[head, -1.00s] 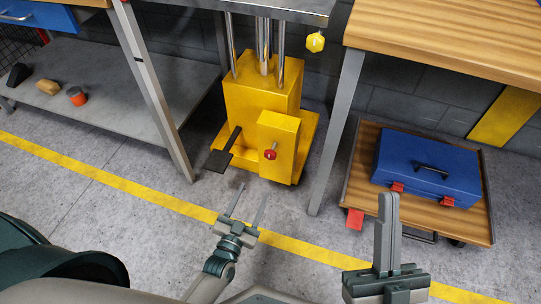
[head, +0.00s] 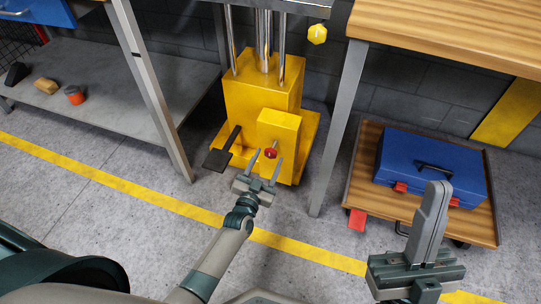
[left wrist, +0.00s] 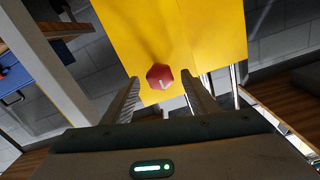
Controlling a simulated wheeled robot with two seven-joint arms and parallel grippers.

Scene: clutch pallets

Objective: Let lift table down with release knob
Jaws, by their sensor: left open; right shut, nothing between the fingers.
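The yellow lift table base (head: 250,100) stands on the floor with chrome columns rising to a grey top (head: 290,5). A small red release knob (head: 270,153) sits on the front of its yellow box (head: 280,128). My left gripper (head: 265,160) is open just in front of the knob, fingers pointing at it. In the left wrist view the red knob (left wrist: 160,76) shows ahead, between and slightly beyond the two fingertips (left wrist: 161,80); I cannot tell whether they touch it. My right gripper (head: 436,186) is shut and empty, at the lower right, away from the lift.
A black foot pedal (head: 217,159) sticks out left of the knob box. A table leg (head: 338,130) stands to the right, another (head: 150,95) to the left. A low wooden dolly (head: 360,180) carries a blue toolbox (head: 430,165). A yellow hexagonal piece (head: 317,34) hangs by the top.

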